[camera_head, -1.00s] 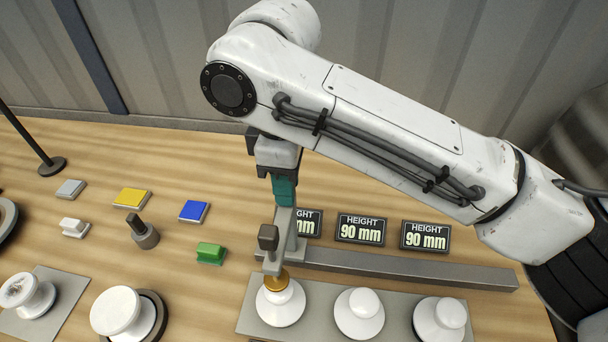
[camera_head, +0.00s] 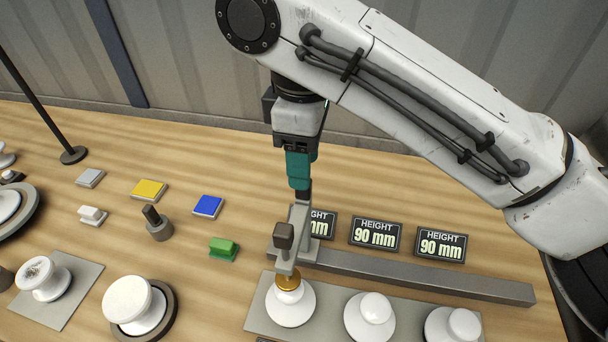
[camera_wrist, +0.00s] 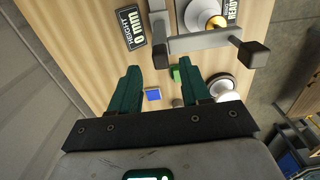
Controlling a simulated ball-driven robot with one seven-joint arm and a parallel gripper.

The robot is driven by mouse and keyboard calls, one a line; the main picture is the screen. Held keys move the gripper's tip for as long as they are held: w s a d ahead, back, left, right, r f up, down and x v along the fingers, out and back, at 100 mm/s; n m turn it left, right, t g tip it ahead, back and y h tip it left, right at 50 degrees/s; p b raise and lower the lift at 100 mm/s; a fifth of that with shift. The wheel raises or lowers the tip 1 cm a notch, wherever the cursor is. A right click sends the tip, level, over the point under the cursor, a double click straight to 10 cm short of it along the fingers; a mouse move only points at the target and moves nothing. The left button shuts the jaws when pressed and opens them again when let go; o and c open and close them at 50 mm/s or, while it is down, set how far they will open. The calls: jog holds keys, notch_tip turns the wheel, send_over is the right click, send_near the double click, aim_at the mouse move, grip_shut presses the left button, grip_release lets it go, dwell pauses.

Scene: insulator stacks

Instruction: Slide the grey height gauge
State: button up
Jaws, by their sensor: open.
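The grey height gauge (camera_head: 300,222) stands upright on a long grey rail (camera_head: 420,274). Its arm with a dark square knob (camera_head: 284,236) reaches over the gold-capped white insulator (camera_head: 289,303) at the left of the row; whether it touches the cap I cannot tell. My gripper (camera_head: 300,186), with teal fingers, is just above the gauge's post. In the wrist view my gripper (camera_wrist: 160,67) is open, its fingers apart. The gauge's dark post end (camera_wrist: 159,57) shows between and just beyond the fingertips. The knob (camera_wrist: 254,55) is to the right there.
Two more white insulators (camera_head: 370,317) stand on the grey plate to the right. Green (camera_head: 223,247), blue (camera_head: 208,206) and yellow (camera_head: 149,189) blocks lie to the left. The rail is clear right of the gauge.

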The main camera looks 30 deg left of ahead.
notch_tip(320, 180, up, 6)
jog(key=shift+r, duration=0.15)
dwell(0.7)
